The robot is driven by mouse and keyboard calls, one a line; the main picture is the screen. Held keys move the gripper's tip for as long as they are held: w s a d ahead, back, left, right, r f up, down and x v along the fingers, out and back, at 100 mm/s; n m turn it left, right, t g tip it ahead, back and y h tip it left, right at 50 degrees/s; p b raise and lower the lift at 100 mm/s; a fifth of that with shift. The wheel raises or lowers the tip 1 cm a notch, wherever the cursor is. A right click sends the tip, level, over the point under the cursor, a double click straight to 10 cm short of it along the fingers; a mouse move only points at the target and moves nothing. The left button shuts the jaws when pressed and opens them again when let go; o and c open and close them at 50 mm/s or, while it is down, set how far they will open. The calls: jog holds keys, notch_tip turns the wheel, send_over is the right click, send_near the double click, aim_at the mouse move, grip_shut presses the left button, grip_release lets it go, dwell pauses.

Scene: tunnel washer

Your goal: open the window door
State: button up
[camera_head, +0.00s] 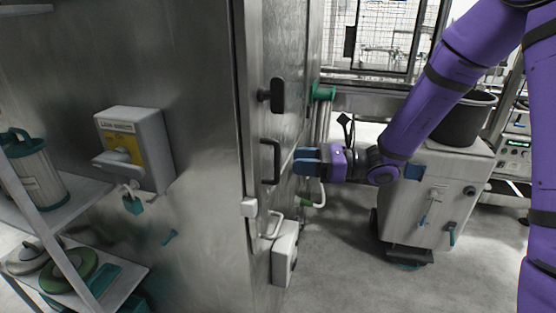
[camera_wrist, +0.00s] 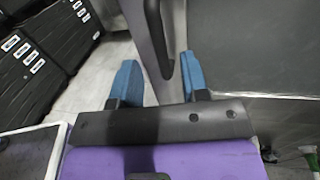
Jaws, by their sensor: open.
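The washer's steel door side (camera_head: 289,135) faces right in the head view. It carries a black loop handle (camera_head: 269,161) at mid height and a black latch-like handle (camera_head: 277,95) above it. My gripper (camera_head: 299,162), with blue fingers, is level with the loop handle and just to its right, fingers pointing at the door. In the wrist view my gripper (camera_wrist: 158,62) is open, and a dark handle bar (camera_wrist: 158,40) shows between the two fingers. I see no finger clearly touching it. How deep the bar sits between them is unclear.
A white control box (camera_head: 135,148) is on the near steel wall, beside a shelf (camera_head: 75,208) with canisters. A wheeled cabinet (camera_head: 436,195) with a black bucket (camera_head: 465,118) stands right of my gripper. Open floor (camera_head: 345,260) lies below. Black crates (camera_wrist: 55,45) show in the wrist view.

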aim_at(278, 177)
jog(key=shift+w+a, duration=0.2)
jog(key=shift+a, duration=1.25)
jog(key=shift+w+a, duration=0.2)
jog(key=shift+a, duration=1.2)
grip_shut()
